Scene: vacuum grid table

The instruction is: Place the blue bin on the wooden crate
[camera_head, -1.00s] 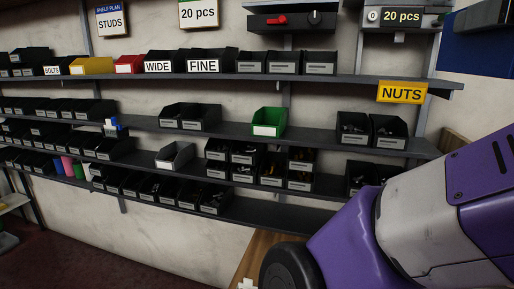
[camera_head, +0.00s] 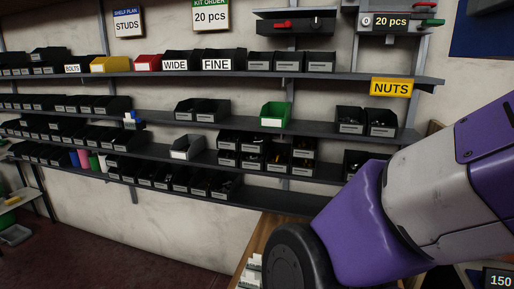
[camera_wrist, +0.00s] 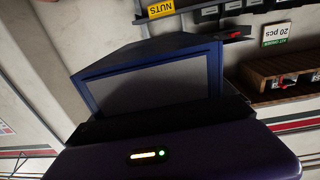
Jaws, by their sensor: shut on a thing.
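A dark blue bin (camera_wrist: 150,80) with a grey panel facing the camera fills the middle of the wrist view. My gripper (camera_wrist: 160,120) is shut on it, with dark fingers along the bin's near edge. In the head view the bin and my gripper are hidden by my purple and grey arm. I cannot clearly identify the wooden crate. A brown wooden box-like piece (camera_wrist: 285,80) shows at the right of the wrist view, apart from the bin, and I cannot tell if it is the crate.
Wall shelves (camera_head: 260,125) hold rows of black bins, with a green bin (camera_head: 275,114) and a yellow NUTS sign (camera_head: 391,87). A wooden surface (camera_head: 258,240) shows below the shelves, partly behind my arm. Dark red floor (camera_head: 100,250) is open at lower left.

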